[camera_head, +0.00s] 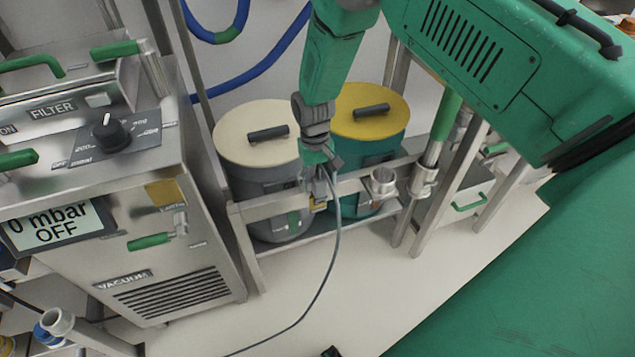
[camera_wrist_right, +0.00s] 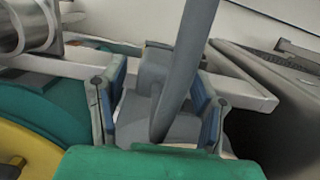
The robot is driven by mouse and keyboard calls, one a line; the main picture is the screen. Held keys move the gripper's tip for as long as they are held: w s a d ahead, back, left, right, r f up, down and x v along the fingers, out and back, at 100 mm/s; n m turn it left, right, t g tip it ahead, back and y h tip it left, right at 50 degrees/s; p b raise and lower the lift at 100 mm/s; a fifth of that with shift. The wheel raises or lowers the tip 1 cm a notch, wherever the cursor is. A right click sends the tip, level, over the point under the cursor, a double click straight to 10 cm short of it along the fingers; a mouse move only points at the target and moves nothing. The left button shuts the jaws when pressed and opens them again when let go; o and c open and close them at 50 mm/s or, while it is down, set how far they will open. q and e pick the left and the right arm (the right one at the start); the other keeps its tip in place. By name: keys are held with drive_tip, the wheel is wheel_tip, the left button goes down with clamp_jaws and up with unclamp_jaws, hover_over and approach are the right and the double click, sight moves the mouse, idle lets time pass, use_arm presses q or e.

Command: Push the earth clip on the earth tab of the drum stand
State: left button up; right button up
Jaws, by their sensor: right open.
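My right gripper (camera_head: 317,172) points down at the front rail of the drum stand (camera_head: 348,187). In the right wrist view its two blue-padded fingers (camera_wrist_right: 160,103) stand apart, one on each side of the grey earth clip (camera_wrist_right: 155,72). The clip sits at the rail, with a thick grey cable (camera_wrist_right: 184,62) running from it. In the head view the cable (camera_head: 333,265) hangs from the gripper area and curves down to the floor. A small yellow patch (camera_head: 319,206) shows just below the fingers. The earth tab cannot be made out, and whether the clip is on it cannot be told. My left gripper is not in view.
Two drums stand in the frame, one with a cream lid (camera_head: 256,131) and one with a yellow lid (camera_head: 370,108). A steel pipe socket (camera_head: 383,184) is right of the gripper. A vacuum cabinet (camera_head: 200,245) fills the left. The floor in front is mostly clear.

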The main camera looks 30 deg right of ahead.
drive_tip(key=r, duration=0.3)
drive_tip(key=w+r, duration=0.1)
drive_tip(key=r, duration=0.7)
drive_tip(key=shift+w, duration=0.25)
drive_tip(key=shift+d, duration=0.1)
drive_tip(key=s+a+f+n, duration=0.1)
drive_tip(key=s+f, duration=1.1)
drive_tip(key=s, duration=0.1)
drive_tip(key=s+a+f+n+t, duration=0.1)
drive_tip(key=s, duration=0.8)
drive_tip(key=s+a+f+n+t, duration=0.1)
drive_tip(key=s, duration=0.8)
drive_tip(key=shift+s+a, duration=0.35)
drive_tip(key=shift+a, duration=0.05)
drive_tip(key=shift+w, duration=0.15)
